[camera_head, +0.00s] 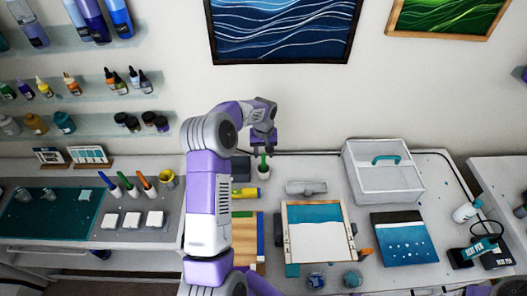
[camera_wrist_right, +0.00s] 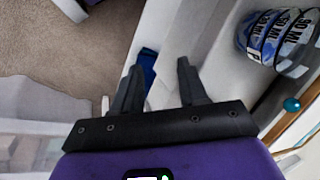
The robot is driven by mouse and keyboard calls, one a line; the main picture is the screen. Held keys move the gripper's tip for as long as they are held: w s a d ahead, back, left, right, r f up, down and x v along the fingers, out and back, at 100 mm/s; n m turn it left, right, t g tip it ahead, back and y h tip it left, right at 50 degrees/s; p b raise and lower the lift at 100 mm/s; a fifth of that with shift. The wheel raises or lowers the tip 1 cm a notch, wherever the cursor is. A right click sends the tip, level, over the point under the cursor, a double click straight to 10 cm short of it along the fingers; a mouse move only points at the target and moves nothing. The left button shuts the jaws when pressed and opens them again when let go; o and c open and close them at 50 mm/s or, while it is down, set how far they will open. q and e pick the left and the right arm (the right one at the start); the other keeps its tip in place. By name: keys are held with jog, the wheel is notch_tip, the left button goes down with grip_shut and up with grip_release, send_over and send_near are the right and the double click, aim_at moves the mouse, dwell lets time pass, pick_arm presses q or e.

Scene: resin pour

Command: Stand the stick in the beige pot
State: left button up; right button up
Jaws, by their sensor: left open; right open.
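A small pale, beige-looking pot (camera_head: 264,173) stands on the table below my left gripper. A green stick (camera_head: 263,160) stands roughly upright in it, with its upper end close under the fingers. My left gripper (camera_head: 264,148) is open, directly above the pot; whether a finger still touches the stick is too small to tell. In the right wrist view, my right gripper (camera_wrist_right: 158,72) is open with nothing between its fingers. It does not show in the head view.
A yellow tube (camera_head: 245,193) lies just left of the pot. A grey block (camera_head: 306,187) lies right of it, before a white box (camera_head: 384,172). A framed resin panel (camera_head: 318,243) lies in front. Labelled cups (camera_wrist_right: 283,35) are near my right gripper.

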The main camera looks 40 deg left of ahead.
pick_arm(q)
notch_tip(320, 180, up, 8)
jog(key=shift+f+b, duration=0.2)
jog(key=shift+b, duration=0.1)
dwell(1.0)
